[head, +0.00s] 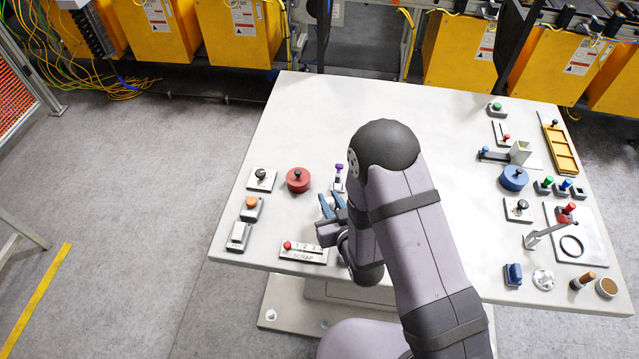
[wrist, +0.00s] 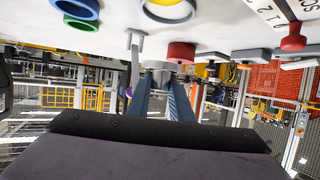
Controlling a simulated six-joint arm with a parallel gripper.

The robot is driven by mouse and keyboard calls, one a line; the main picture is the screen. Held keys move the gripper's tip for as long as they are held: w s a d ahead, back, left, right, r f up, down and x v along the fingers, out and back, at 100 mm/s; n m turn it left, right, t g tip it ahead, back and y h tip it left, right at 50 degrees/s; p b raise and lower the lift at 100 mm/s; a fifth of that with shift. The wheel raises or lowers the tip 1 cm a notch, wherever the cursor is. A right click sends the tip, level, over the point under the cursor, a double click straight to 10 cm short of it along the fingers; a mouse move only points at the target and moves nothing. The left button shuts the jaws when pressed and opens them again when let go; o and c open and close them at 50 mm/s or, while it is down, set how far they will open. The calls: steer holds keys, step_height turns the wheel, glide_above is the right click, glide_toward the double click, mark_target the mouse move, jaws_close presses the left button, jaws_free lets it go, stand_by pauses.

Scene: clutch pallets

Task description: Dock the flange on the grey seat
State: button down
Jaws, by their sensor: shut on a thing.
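My gripper (head: 328,207) is low over the left-centre of the table, beside the arm's elbow. In the wrist view its two blue fingers (wrist: 162,98) are shut on a round grey metal piece, which I take for the flange (wrist: 160,68). In the head view the held piece is not clear, as the gripper and arm cover it. I cannot make out the grey seat with certainty. A pale grey round piece with dark marks (head: 543,280) lies at the table's front right. The wrist view is upside down, with the table at the top.
A red round pot (head: 298,180) with a black knob stands left of the gripper. A purple-topped peg (head: 339,170) stands just behind it. The SCRAP plate (head: 303,252) lies in front. Blue (wrist: 78,8) and yellow (wrist: 168,10) rings lie near the gripper. The table's back middle is clear.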

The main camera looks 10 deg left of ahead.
steer(key=shift+s+d+p, duration=0.3)
steer(key=shift+d+p, duration=0.05)
steer(key=shift+d, duration=0.1)
steer(key=shift+f, duration=0.15)
steer(key=shift+f+b, duration=2.3)
steer(key=shift+f, duration=0.5)
steer(key=shift+f+b, duration=0.2)
steer(key=shift+b, duration=0.15)
steer(key=shift+r, duration=0.3)
steer(key=shift+r+p, duration=0.35)
steer(key=shift+p, duration=0.1)
steer(key=shift+r, duration=0.2)
steer(key=shift+f+b, duration=0.8)
steer(key=shift+f, duration=0.05)
stand_by(1.0)
